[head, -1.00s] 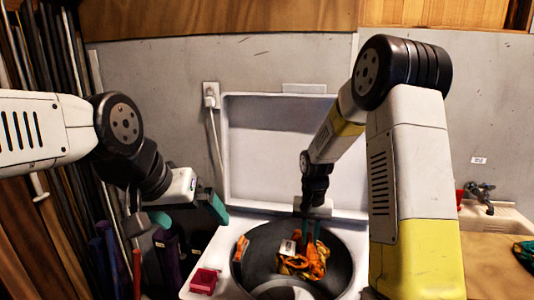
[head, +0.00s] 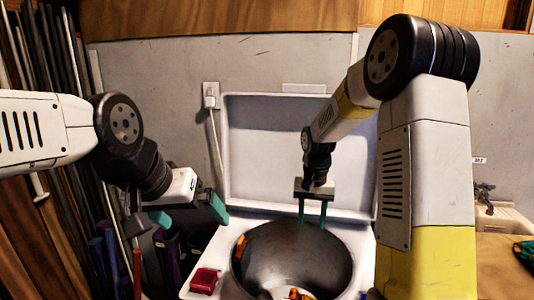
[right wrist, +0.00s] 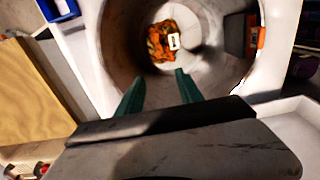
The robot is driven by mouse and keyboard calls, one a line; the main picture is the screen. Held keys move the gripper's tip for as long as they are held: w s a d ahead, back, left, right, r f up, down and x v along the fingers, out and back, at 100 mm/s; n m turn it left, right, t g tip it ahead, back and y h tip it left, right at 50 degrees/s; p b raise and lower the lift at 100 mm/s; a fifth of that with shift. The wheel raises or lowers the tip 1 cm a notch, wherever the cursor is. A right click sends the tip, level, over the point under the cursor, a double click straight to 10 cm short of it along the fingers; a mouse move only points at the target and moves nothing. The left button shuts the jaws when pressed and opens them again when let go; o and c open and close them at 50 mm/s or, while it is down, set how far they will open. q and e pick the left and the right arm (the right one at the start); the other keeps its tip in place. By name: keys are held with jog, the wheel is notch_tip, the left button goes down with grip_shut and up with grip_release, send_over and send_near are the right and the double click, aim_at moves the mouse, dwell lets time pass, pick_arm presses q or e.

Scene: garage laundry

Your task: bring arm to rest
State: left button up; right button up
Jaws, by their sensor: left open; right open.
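My right gripper (head: 312,212) is open and empty above the back of the round drum opening of a white top-loading washer (head: 215,255). Its two green fingers also show in the right wrist view (right wrist: 158,84), pointing into the drum. An orange and green cloth (right wrist: 161,42) with a white label lies down in the drum (head: 290,245), apart from the fingers. Only its top edge shows at the bottom of the head view. My left gripper (head: 188,210) is open and empty, left of the washer's raised lid.
The washer's white lid (head: 280,150) stands open behind the drum. A red box (head: 204,281) sits on the washer's left front. An orange item (head: 241,246) is at the drum's left rim. Poles and tools crowd the left. A wooden surface (head: 500,265) and a sink stand right.

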jog(key=shift+r, duration=0.75)
jog(key=shift+r, duration=0.1)
jog(key=s+r+n+t+y, duration=0.1)
jog(key=s+r+t, duration=0.2)
jog(key=s+r, duration=0.4)
jog(key=s+d+r+n+t+y, duration=0.1)
jog(key=s+r, duration=0.6)
jog(key=s, duration=0.8)
jog(key=shift+r+n+t, duration=0.3)
jog(key=shift+n+t, duration=0.2)
jog(key=shift+t, duration=0.6)
jog(key=shift+s+d, duration=0.1)
jog(key=shift+d, duration=0.05)
